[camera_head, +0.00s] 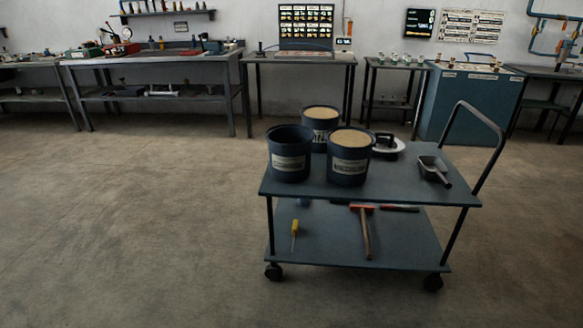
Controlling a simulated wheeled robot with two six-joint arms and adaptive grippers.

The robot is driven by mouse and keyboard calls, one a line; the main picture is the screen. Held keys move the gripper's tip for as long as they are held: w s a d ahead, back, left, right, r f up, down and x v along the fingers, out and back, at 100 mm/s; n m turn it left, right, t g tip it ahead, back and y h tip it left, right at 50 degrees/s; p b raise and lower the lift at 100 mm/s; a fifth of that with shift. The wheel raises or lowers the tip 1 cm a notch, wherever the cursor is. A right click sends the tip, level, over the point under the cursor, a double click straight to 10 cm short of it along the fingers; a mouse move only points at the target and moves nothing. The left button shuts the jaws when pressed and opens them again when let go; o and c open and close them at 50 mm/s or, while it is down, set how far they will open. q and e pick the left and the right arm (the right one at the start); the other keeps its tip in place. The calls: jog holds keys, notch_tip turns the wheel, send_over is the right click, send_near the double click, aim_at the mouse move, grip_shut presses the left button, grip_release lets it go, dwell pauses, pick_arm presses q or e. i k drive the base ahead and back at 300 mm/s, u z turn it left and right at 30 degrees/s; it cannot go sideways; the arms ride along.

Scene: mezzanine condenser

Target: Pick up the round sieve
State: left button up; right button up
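A round, shallow, pale object with a dark ring, which looks like the round sieve (388,145), lies on the top shelf of the blue-grey cart (400,190). It is behind and to the right of the front right bucket, which may hide its left edge. The cart stands on the floor a little right of the middle. Neither of my grippers shows in the head view.
Two buckets with tan contents (350,139) (320,112) and a dark bucket (290,163) stand left of the sieve. A metal scoop (434,168) lies right. A hammer (365,228) and yellow screwdriver (294,232) lie below. Workbenches (150,58) line the wall; open floor lies before the cart.

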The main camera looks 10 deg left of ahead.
aim_at(383, 141)
jog(key=i, duration=1.65)
jog(key=z, duration=0.55)
jog(key=k, duration=0.65)
jog(key=z, duration=1.2)
jog(key=i, duration=2.1)
jog(key=u, duration=0.5)
